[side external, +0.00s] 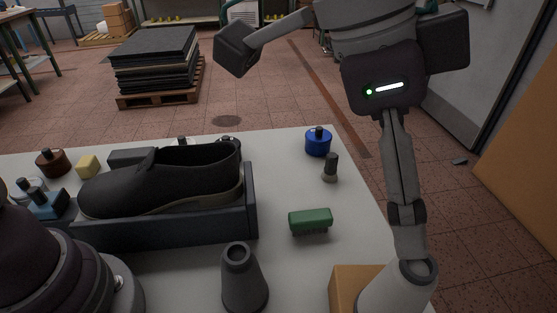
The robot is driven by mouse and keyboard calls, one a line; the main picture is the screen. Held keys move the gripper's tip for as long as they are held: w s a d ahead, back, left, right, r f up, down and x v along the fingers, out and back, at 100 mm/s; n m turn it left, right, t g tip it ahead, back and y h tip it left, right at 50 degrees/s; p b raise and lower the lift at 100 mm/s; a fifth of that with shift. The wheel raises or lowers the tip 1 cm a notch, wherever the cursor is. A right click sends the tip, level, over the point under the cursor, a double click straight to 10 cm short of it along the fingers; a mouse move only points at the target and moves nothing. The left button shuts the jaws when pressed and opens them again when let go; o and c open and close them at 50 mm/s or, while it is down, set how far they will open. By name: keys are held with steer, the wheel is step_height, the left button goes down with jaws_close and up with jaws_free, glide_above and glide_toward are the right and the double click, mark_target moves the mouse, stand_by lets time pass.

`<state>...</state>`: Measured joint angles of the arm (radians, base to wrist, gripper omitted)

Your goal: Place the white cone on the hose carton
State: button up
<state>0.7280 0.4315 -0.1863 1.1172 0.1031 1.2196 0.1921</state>
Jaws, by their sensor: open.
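The white cone (393,292) is at the bottom right, its round open top visible and its base cut off by the frame edge. It leans in the picture. The hose carton, a tan box (350,282), is directly behind or under the cone and partly hidden by it; I cannot tell whether the cone rests on it. My gripper (412,246) points down from above, seen nearly edge-on, with its fingertips at the cone's top rim. It is open; whether a finger touches the cone is unclear.
A dark grey cone (243,284) stands left of the carton. A black shoe (165,180) sits in a dark tray (170,229). The table's right edge is close to the carton.

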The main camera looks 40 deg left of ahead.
steer(key=w+a+r+n+t+y, duration=0.1)
steer(key=a+r+n+t+y, duration=0.15)
steer(key=a+n, duration=0.95)
steer(key=s+a+f+y, duration=0.1)
steer(key=s+a+f, duration=0.2)
steer(key=a, duration=0.5)
steer(key=s+a+f+n+t, duration=0.1)
steer(key=s+a+f, duration=0.2)
steer(key=a, duration=0.5)
steer(key=shift+a+f+n+y, duration=0.2)
steer(key=shift+f+n+y, duration=0.1)
steer(key=shift+f+y, duration=0.05)
